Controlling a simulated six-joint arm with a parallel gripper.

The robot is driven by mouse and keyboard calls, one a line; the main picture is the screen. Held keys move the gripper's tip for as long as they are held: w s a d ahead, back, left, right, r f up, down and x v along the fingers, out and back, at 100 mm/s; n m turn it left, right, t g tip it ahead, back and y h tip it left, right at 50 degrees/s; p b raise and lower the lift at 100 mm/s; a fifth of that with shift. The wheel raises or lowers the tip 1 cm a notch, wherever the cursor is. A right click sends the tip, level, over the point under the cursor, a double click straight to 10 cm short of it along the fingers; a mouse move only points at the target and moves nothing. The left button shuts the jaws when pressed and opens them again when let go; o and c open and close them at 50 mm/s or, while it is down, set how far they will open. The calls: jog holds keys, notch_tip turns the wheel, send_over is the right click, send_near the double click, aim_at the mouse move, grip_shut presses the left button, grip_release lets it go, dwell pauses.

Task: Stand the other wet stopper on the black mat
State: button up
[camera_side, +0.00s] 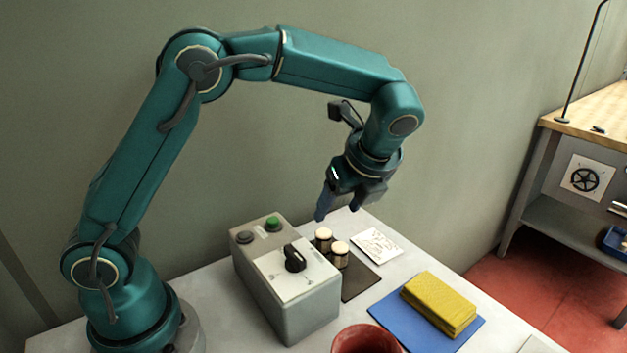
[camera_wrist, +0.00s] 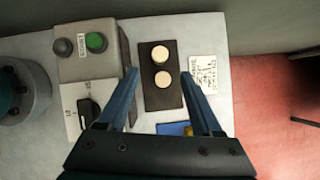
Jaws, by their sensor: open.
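Two cork stoppers with pale round tops and darker sides stand upright, close together, on the black mat (camera_side: 362,279). The farther one (camera_side: 323,235) and the nearer one (camera_side: 340,251) also show in the wrist view, as upper (camera_wrist: 160,54) and lower (camera_wrist: 163,79) discs on the mat (camera_wrist: 160,101). I cannot tell from their look whether they are wet. My gripper (camera_side: 341,207) is open and empty, above the far end of the mat. In the wrist view its fingers (camera_wrist: 160,77) spread to either side of the stoppers, without touching them.
A grey control box (camera_side: 290,290) with a knob and buttons stands left of the mat. A written card (camera_side: 376,245) lies right of it. A yellow sponge (camera_side: 438,303) rests on a blue cloth (camera_side: 392,318). A red round container (camera_side: 365,340) is at the front.

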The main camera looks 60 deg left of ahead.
jog(key=s+r+n+h, duration=0.1)
jog(key=s+n, duration=0.1)
jog(key=n, duration=0.1)
jog(key=s+r+n+t+h, duration=0.1)
jog(key=s+r+n, duration=0.1)
jog(key=s+n, duration=0.1)
jog(key=s+r+n+h, duration=0.1)
jog(key=s+r+n, duration=0.1)
jog(key=s+n, duration=0.1)
jog(key=shift+s+t, duration=0.1)
jog(key=shift+t, duration=0.2)
jog(key=s+n+h, duration=0.1)
jog(key=s+n, duration=0.1)
jog(key=n, duration=0.1)
jog(key=s+d+n+t, duration=0.1)
jog(key=s+n, duration=0.1)
jog(key=n, duration=0.1)
jog(key=s+n+t+h, duration=0.1)
jog(key=s+n, duration=0.2)
jog(key=shift+d+f+n+h, duration=0.25)
jog(key=shift+f+n+h, duration=0.05)
jog(key=shift+f, duration=0.1)
jog(key=shift+s+d+f+n+t, duration=0.25)
jog(key=shift+s+n+t, duration=0.2)
jog(key=shift+n, duration=0.35)
